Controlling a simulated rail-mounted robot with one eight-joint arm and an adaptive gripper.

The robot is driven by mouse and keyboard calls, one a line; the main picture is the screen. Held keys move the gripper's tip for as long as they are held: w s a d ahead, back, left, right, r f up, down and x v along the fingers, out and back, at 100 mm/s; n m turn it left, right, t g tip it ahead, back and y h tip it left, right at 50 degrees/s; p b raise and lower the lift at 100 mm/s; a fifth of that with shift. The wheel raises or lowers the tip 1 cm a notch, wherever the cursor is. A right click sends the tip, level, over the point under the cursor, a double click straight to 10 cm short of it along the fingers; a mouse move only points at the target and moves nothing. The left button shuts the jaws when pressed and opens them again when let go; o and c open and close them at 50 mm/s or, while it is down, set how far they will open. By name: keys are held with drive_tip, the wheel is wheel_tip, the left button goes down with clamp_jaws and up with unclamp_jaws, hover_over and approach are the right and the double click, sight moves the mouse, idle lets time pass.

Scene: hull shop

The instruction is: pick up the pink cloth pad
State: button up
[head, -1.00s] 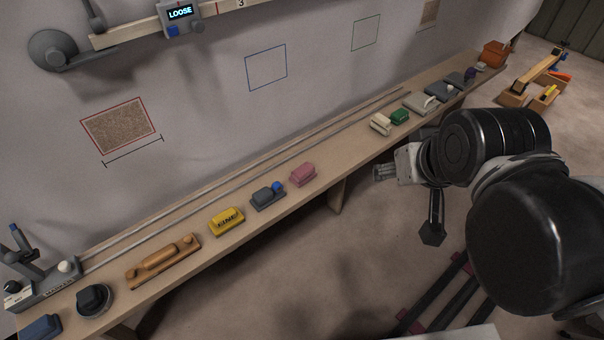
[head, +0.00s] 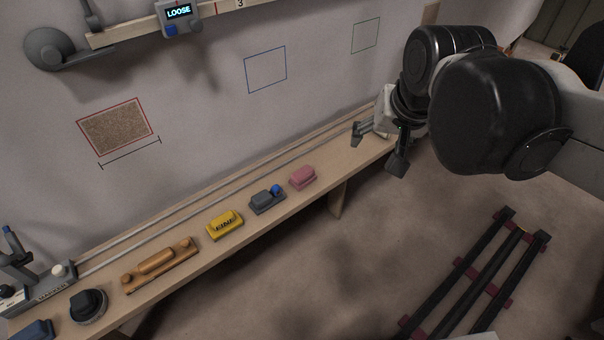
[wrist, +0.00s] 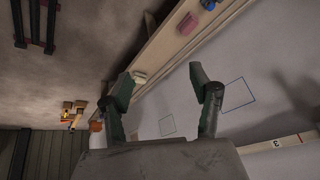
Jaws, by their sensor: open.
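The pink cloth pad (head: 302,178) lies on the wooden shelf, just right of a grey block with a blue knob. It also shows in the wrist view near the top (wrist: 187,24), beyond my fingertips. My gripper (head: 359,132) is over the shelf to the right of the pink pad, apart from it. In the wrist view my gripper (wrist: 160,77) has its two fingers spread wide with nothing held between them.
The grey block with blue knob (head: 267,201) stands close to the pad's left. Further left are the yellow block (head: 225,225) and a wooden float (head: 158,262). Thin rails run along the shelf (head: 338,166) by the wall. A dark rack (head: 475,270) is on the floor.

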drive_tip(key=w+a+f+m+g+b, duration=0.2)
drive_tip(key=w+a+f+m, duration=0.1)
drive_tip(key=w, duration=0.7)
drive_tip(key=m+g+b, duration=0.4)
drive_tip(key=m+b, duration=0.1)
hover_over(303, 172)
wheel_tip(303, 172, down, 21)
drive_tip(key=f+b, duration=0.1)
drive_tip(key=f, duration=0.3)
drive_tip(key=f+b, duration=0.1)
drive_tip(key=f, duration=0.3)
drive_tip(key=shift+w+f, duration=0.2)
drive_tip(key=shift+f, duration=0.1)
drive_tip(key=shift+s+f+b, duration=0.15)
drive_tip(key=shift+f+b, duration=1.05)
drive_tip(key=shift+f, duration=1.5)
drive_tip(key=shift+r, duration=0.1)
drive_tip(key=c, duration=1.2)
drive_tip(key=shift+c, duration=0.2)
